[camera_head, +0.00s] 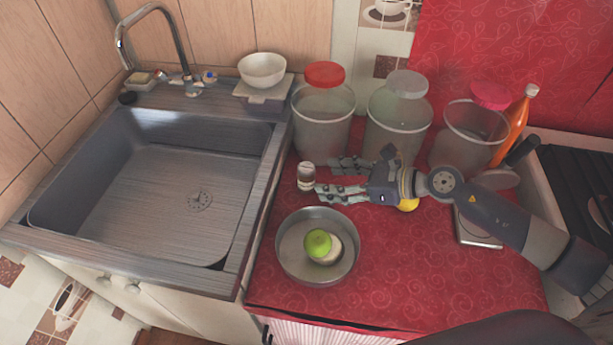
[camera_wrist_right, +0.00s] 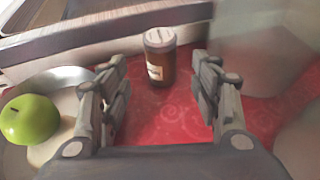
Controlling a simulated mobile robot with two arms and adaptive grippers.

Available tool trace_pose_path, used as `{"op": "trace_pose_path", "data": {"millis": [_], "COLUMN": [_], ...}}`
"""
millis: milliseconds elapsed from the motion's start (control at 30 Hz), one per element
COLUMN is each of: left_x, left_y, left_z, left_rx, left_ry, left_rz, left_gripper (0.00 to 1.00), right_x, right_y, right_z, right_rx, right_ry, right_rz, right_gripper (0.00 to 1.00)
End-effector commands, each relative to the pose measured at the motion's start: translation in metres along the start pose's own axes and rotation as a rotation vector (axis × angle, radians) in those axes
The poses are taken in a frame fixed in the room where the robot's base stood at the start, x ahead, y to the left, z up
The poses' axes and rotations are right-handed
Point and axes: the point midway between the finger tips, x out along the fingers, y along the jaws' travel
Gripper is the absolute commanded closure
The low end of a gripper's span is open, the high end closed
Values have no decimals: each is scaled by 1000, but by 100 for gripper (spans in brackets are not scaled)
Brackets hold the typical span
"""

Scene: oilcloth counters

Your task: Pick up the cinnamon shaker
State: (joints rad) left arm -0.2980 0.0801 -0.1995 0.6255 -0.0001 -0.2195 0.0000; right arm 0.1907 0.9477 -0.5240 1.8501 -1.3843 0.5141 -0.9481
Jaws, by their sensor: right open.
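The cinnamon shaker (camera_head: 306,176) is a small brown jar with a pale label and a light cap. It stands upright on the red counter, left of my right gripper (camera_head: 335,178) in the head view. In the right wrist view the shaker (camera_wrist_right: 160,57) stands ahead, past the fingertips and between their lines. My right gripper (camera_wrist_right: 163,85) is open and empty, its two fingers spread wide. The fingers do not appear to touch the shaker. My left gripper is not seen.
A metal bowl (camera_head: 283,270) holding a green apple (camera_head: 318,243) is close in front of the gripper. Clear canisters (camera_head: 322,115) stand behind it. The sink (camera_head: 160,190) lies left of the counter. An orange bottle (camera_head: 513,125) stands at the back right. Red cloth at the front right is clear.

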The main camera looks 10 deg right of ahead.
Motion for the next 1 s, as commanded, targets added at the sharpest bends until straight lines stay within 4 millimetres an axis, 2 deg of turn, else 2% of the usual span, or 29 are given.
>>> {"op": "trace_pose_path", "data": {"millis": [100,367,633,933,967,1000], "left_x": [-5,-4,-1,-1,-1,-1], "left_y": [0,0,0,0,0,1], "left_z": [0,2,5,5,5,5], "left_rx": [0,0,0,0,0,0], "left_ry": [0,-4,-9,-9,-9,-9], "left_rz": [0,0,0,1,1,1], "left_gripper": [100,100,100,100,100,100], "right_x": [16,36,73,79,79,79], "right_y": [-1,-1,-2,-2,-2,-2], "right_z": [2,-1,-3,-4,-4,-4], "right_rx": [2,1,1,1,1,1], "right_ry": [-3,-2,-1,1,1,1], "right_rz": [-1,0,0,0,0,0], "right_gripper": [42,42,42,42,44,53]}}
